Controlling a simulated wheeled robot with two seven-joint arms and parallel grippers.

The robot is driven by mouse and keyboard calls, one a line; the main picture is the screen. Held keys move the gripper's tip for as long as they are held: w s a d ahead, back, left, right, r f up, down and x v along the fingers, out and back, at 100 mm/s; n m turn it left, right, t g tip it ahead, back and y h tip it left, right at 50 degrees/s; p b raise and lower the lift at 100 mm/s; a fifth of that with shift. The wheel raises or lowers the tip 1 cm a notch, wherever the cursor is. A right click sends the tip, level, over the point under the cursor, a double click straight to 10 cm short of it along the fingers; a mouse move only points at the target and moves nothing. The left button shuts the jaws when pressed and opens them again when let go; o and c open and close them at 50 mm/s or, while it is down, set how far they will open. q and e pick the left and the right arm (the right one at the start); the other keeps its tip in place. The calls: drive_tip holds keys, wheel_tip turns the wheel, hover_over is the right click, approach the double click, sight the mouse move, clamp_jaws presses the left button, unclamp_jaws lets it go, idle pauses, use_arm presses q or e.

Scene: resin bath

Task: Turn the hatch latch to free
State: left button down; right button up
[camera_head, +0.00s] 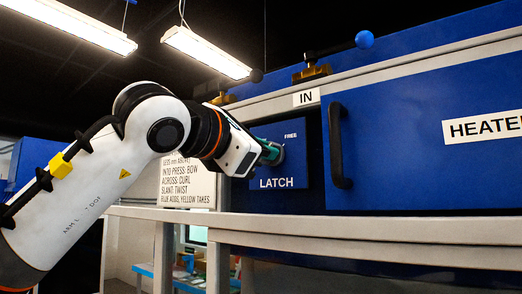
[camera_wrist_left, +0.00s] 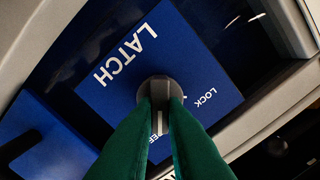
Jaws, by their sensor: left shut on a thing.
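The hatch latch is a round grey knob (camera_wrist_left: 158,88) on a blue panel (camera_head: 295,170) marked LATCH and FREE. In the left wrist view the panel (camera_wrist_left: 110,90) also shows LOCK, and FREE is partly hidden by a finger. My left gripper (camera_head: 272,153) reaches the panel from the left. In the left wrist view its green fingers (camera_wrist_left: 161,105) are shut on the knob, one on each side of its grip bar. My right gripper is not in view.
A blue door (camera_head: 430,140) with a black handle (camera_head: 338,145) stands right of the panel. A grey rail (camera_head: 350,230) runs below. A blue-knobbed lever (camera_head: 364,40) and brass fittings sit above. A text sign (camera_head: 187,182) is behind my arm.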

use_arm(q)
drive_tip(key=shift+m, duration=0.4)
drive_tip(key=c, duration=1.5)
unclamp_jaws()
drive_tip(key=b+v, duration=0.4)
drive_tip(key=v, duration=0.8)
drive_tip(key=shift+b, duration=0.4)
